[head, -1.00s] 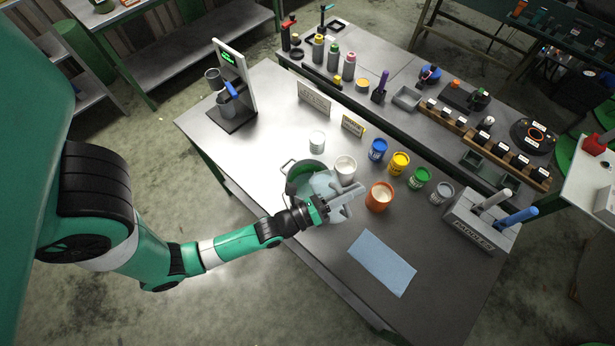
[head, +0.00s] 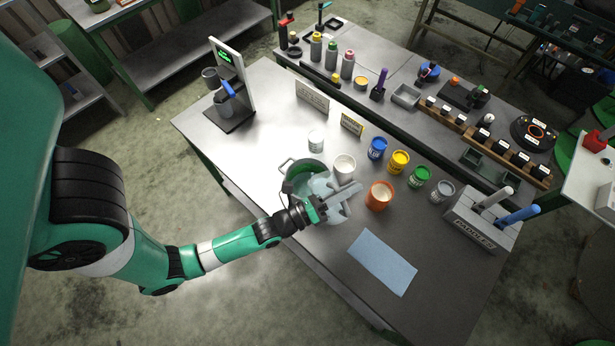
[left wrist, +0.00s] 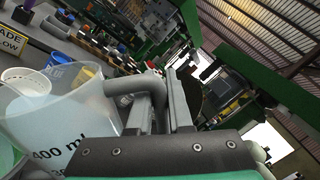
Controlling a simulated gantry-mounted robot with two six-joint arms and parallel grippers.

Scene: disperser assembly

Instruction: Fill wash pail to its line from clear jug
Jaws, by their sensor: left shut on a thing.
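My left gripper (head: 340,198) is shut on the handle of the clear jug (head: 319,184). The jug is see-through and tilted over the green wash pail (head: 291,186), which has a wire handle at its far left side. In the left wrist view the jug (left wrist: 60,118) shows a "400 ml" mark, and its grey handle lies between the fingers (left wrist: 160,105). The jug and gripper hide much of the pail's inside, so I cannot make out its line or the water level. My right gripper is not in view.
A white cup (head: 344,167) stands close beside the jug, and an orange pot (head: 379,194) is to the right. Several paint cans stand behind. A blue cloth (head: 382,262) lies in front, and a paddle holder (head: 482,220) is at right.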

